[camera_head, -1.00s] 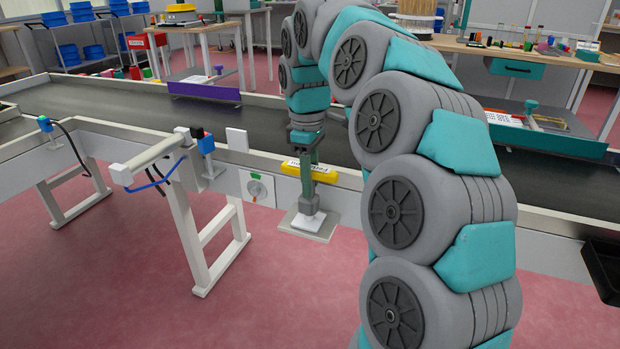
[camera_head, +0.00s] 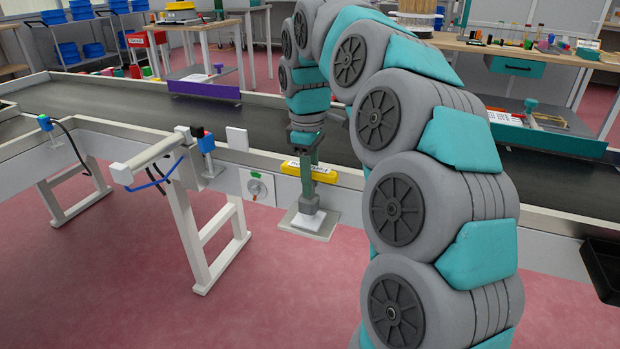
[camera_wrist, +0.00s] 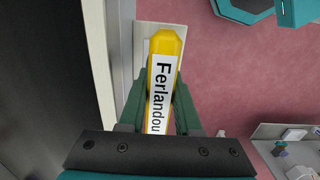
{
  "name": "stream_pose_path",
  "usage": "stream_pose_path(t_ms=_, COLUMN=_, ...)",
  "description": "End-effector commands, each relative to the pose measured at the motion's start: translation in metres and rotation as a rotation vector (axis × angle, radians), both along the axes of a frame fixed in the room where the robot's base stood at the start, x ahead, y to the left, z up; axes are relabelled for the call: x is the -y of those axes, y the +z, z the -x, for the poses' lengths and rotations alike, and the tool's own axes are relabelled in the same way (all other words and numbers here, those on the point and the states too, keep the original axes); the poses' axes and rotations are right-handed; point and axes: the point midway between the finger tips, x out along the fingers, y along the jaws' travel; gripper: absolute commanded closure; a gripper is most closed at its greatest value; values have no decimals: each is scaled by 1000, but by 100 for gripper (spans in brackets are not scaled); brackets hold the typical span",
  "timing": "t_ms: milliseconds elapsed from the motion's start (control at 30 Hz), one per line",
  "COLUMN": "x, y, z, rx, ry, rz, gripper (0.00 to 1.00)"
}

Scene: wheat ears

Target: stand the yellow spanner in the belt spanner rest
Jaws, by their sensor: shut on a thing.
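The yellow spanner (camera_head: 323,174) is held in my gripper (camera_head: 309,184), beside the near side of the belt. Its yellow bar lies roughly level, with a white label. In the wrist view, the bar (camera_wrist: 166,45) runs between the two green fingers (camera_wrist: 160,112), with the label facing the camera. A grey part shows below the fingers, above a grey plate with a white patch (camera_head: 308,228), which appears to be the belt spanner rest. The plate is also partly visible beyond the bar in the wrist view (camera_wrist: 142,35). I cannot tell whether the grey part touches it.
A dial panel (camera_head: 257,188) is on the belt side, just left of the spanner. A white frame (camera_head: 190,220) with a blue cable stands further left. The dark belt (camera_head: 240,125) runs behind my gripper. The red floor in front is clear.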

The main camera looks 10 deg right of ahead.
Motion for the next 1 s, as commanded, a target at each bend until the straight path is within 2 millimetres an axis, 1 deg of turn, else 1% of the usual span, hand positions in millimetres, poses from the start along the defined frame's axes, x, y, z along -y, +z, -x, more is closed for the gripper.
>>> stream_pose_path(t_ms=900, x=0, y=-25, z=0, rx=-1, ry=0, rz=-1, gripper=100)
stream_pose_path(t_ms=933, x=0, y=-24, z=0, rx=0, ry=0, rz=0, gripper=65)
stream_pose_path(t_ms=1000, x=0, y=-24, z=0, rx=0, ry=0, rz=0, gripper=57)
